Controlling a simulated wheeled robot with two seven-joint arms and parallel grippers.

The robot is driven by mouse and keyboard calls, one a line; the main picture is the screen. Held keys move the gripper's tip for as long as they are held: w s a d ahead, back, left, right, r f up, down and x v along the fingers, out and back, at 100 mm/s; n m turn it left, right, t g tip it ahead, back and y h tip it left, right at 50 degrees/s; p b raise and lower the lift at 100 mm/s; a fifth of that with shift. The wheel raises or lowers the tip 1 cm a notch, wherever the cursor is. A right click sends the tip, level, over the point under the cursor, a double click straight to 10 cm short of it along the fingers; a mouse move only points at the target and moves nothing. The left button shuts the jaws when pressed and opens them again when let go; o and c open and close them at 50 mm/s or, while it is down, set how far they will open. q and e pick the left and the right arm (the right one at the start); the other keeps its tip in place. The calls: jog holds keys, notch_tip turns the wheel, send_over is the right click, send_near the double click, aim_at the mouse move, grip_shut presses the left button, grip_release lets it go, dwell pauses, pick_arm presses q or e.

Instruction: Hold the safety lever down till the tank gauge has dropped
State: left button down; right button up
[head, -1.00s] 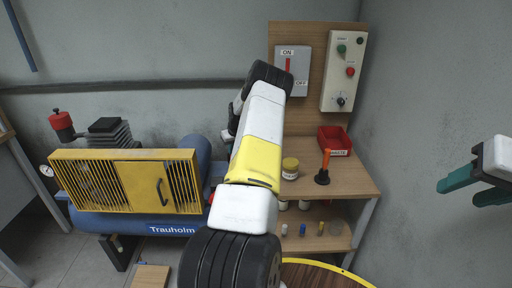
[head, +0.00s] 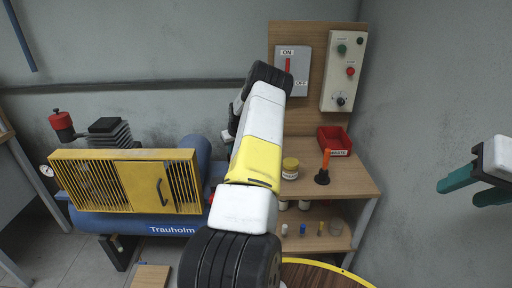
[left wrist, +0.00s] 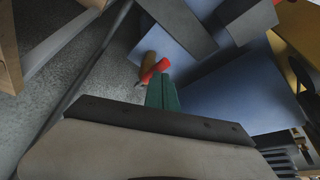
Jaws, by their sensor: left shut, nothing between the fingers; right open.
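The compressor's blue tank (head: 150,222) stands at the left of the head view, and its side fills much of the left wrist view (left wrist: 245,85). A small red lever (left wrist: 161,65) on a brownish fitting (left wrist: 148,58) shows beside the tank. My left gripper (left wrist: 161,80) is shut and empty, its green fingertips right at the red lever; whether they press it is unclear. My arm hides this gripper in the head view. A small round gauge (head: 47,171) shows at the compressor's left end, its needle too small to read. My right gripper (head: 459,194) is open and empty at the right.
A wooden bench (head: 345,181) carries a red bin (head: 334,139), a yellow-lidded jar (head: 290,168) and an orange-handled tool (head: 324,168). Behind it are an ON/OFF switch box (head: 299,62) and a button panel (head: 343,72). A yellow-rimmed round top (head: 320,275) is at the bottom.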

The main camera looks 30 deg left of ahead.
pick_arm(q)
jog(key=shift+f, duration=1.75)
dwell(6.2)
